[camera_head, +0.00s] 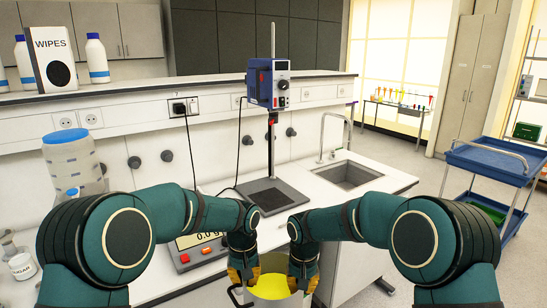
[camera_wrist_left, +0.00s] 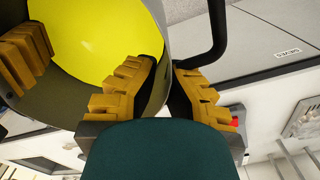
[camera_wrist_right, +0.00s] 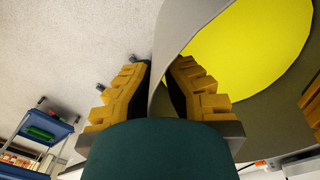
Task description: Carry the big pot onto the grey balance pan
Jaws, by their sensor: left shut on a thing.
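The big pot (camera_head: 270,293) is a grey metal vessel with yellow contents, at the bottom of the head view. My left gripper (camera_head: 242,278) is shut on its wall, one finger inside and one outside, as the left wrist view (camera_wrist_left: 163,72) shows. My right gripper (camera_head: 303,278) straddles the opposite wall in the same way and looks closed on it in the right wrist view (camera_wrist_right: 158,68). Pale floor shows beside the pot there.
A stirrer stand (camera_head: 268,88) with a dark base plate (camera_head: 270,196) stands behind my grippers. A sink (camera_head: 348,174) is to its right. A large clear container (camera_head: 73,162) and a sugar jar (camera_head: 22,266) stand at left. A blue cart (camera_head: 490,160) is at right.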

